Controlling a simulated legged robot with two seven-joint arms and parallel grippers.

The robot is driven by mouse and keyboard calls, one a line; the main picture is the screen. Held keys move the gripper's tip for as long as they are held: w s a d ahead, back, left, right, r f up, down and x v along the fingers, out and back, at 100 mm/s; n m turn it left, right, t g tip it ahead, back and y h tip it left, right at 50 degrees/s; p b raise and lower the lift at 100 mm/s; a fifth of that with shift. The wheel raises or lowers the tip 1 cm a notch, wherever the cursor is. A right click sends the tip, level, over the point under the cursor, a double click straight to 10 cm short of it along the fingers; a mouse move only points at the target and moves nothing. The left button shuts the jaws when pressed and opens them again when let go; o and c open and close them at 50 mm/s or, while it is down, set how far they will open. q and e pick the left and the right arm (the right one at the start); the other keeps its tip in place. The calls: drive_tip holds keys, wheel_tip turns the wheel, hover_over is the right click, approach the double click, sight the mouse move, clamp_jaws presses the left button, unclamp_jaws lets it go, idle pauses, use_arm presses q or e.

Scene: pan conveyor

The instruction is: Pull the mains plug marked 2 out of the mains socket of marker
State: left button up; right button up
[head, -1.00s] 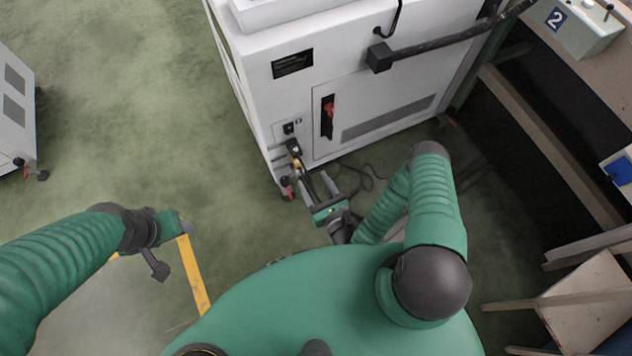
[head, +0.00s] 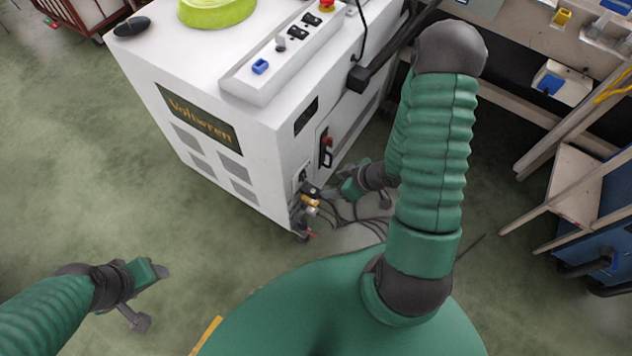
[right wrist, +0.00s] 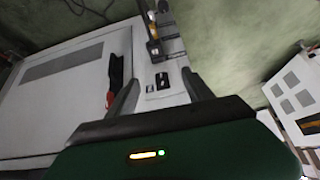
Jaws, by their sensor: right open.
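The white machine (head: 245,140) has a socket panel low on its near corner. A black plug or socket (head: 309,189) and a yellow-orange plug (head: 311,202) show there, with dark cables below; no number on a plug can be read. My right gripper (head: 334,192) is beside this panel, to its right. In the right wrist view the jaws of my right gripper (right wrist: 161,73) are open and empty. A black socket (right wrist: 162,80) shows between them, and a row of dark and yellowish connectors (right wrist: 154,38) lies beyond. My left gripper (head: 152,297) is open and empty over the floor.
Loose cables (head: 350,220) lie on the floor below my right gripper. A bench and a wooden frame (head: 575,185) stand at the right.

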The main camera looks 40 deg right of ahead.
drive_tip(key=shift+n, duration=0.3)
drive_tip(key=b+x, duration=0.2)
drive_tip(key=x, duration=0.2)
drive_tip(key=b+x, duration=0.2)
drive_tip(key=x, duration=0.2)
drive_tip(key=b+x, duration=0.2)
drive_tip(key=x, duration=0.3)
drive_tip(key=shift+s+d+f+b, duration=0.15)
drive_tip(key=shift+s+b, duration=0.15)
drive_tip(key=shift+b, duration=0.05)
drive_tip(key=f, duration=0.1)
drive_tip(key=w+f+b, duration=0.1)
drive_tip(key=f, duration=0.1)
drive_tip(key=shift+w+d+f, duration=0.15)
drive_tip(key=shift+w+d, duration=0.05)
drive_tip(key=shift+w, duration=0.2)
drive_tip(key=shift+w+f, duration=0.15)
drive_tip(key=shift+a+r, duration=0.25)
drive_tip(key=shift+a, duration=0.05)
drive_tip(key=shift+c, duration=1.4)
drive_tip(key=shift+d+f, duration=0.1)
drive_tip(key=shift+d, duration=0.1)
drive_tip(key=c, duration=1)
use_arm(q)
wheel_tip(320, 180, down, 8)
drive_tip(key=d, duration=0.1)
drive_tip(key=shift+d+r, duration=0.25)
drive_tip(key=shift+d, duration=0.1)
use_arm(e)
drive_tip(key=o, duration=1.3)
